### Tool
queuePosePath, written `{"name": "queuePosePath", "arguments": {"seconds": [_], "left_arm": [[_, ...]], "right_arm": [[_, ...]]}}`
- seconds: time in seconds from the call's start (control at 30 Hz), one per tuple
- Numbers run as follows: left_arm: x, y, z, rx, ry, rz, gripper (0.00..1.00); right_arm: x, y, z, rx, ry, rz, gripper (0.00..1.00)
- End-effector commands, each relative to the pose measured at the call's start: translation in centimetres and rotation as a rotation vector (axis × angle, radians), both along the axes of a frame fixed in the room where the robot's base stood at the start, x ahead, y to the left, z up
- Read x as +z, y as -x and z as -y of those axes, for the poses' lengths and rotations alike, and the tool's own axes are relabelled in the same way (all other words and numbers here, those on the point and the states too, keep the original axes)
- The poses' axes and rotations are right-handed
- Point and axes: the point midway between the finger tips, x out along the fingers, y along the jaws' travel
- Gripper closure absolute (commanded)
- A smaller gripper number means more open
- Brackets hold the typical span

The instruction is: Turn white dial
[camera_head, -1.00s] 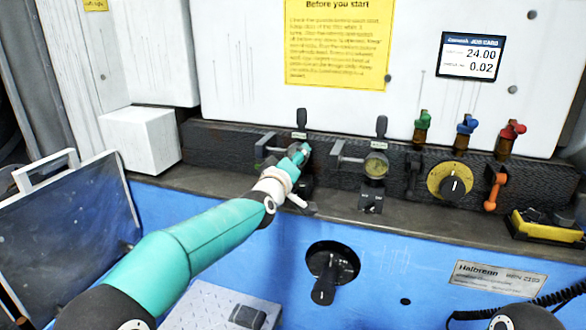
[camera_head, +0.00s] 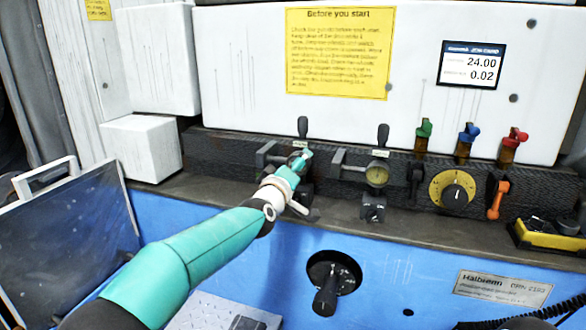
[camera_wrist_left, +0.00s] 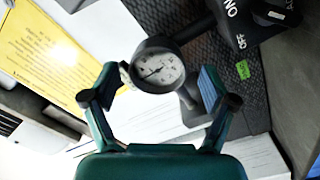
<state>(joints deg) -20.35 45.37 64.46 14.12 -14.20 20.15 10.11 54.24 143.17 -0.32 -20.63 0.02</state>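A small round dial with a white face and dark rim (camera_wrist_left: 158,70) shows between the fingers of my left gripper in the left wrist view. In the head view it is largely hidden behind my left gripper (camera_head: 301,160), which is at the left fixture of the dark rail. The teal fingers (camera_wrist_left: 168,84) are open, one on each side of the dial. The left finger in the wrist view is close to the dial's edge; I cannot tell whether it touches. A gap shows to the other finger. My right gripper is not in view.
A second gauge (camera_head: 377,176) sits right of the gripper on the rail. Further right are a yellow dial with black knob (camera_head: 453,190), an orange lever (camera_head: 497,199) and green, blue and red valves. A black handle (camera_head: 326,295) projects from the blue front below.

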Motion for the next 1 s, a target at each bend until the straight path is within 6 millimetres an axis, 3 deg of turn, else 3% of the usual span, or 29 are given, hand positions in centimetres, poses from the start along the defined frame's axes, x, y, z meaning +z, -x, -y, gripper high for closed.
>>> {"name": "queuePosePath", "arguments": {"seconds": [0.27, 0.47, 1.0], "left_arm": [[0.0, 0.2, 0.0, -0.001, -0.001, 0.0, 0.15], [0.1, 1.4, -0.4, -0.001, -0.003, 0.001, 0.15], [0.0, 9.3, -3.0, -0.001, 0.0, 0.0, 0.15]], "right_arm": [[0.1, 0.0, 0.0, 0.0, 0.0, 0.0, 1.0], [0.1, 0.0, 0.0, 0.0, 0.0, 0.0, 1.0], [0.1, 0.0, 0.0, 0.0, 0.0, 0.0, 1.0]]}}
